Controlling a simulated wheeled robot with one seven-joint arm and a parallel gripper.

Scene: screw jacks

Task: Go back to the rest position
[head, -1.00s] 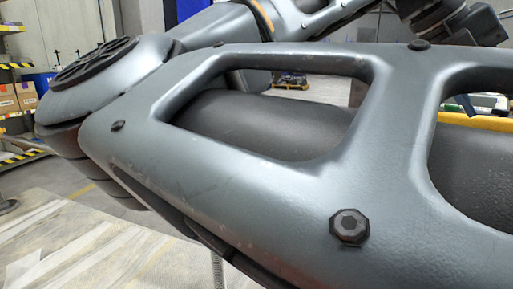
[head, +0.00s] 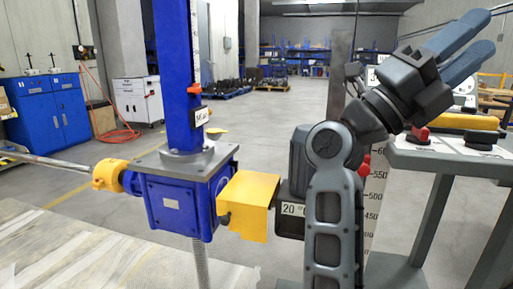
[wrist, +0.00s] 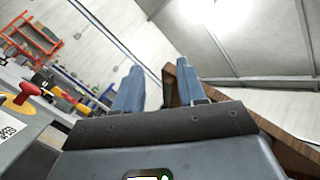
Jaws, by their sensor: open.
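My gripper (head: 465,48) is raised at the upper right of the head view, its two blue fingers pointing up and to the right. In the wrist view, the fingers (wrist: 158,88) stand apart with nothing between them. My gripper is open and empty, clear of the screw jack. The blue screw jack (head: 178,205) stands left of my arm, with a tall blue column (head: 175,75), a grey top plate and a yellow coupling (head: 108,175) on a shaft. A yellow cover (head: 250,200) sits on its right side.
A grey bench (head: 445,160) with a yellow object (head: 466,121) and red knobs is at the right, below my gripper. A blue cabinet (head: 45,110) and a white cabinet (head: 137,103) stand at the back left. The floor (head: 265,130) between is open.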

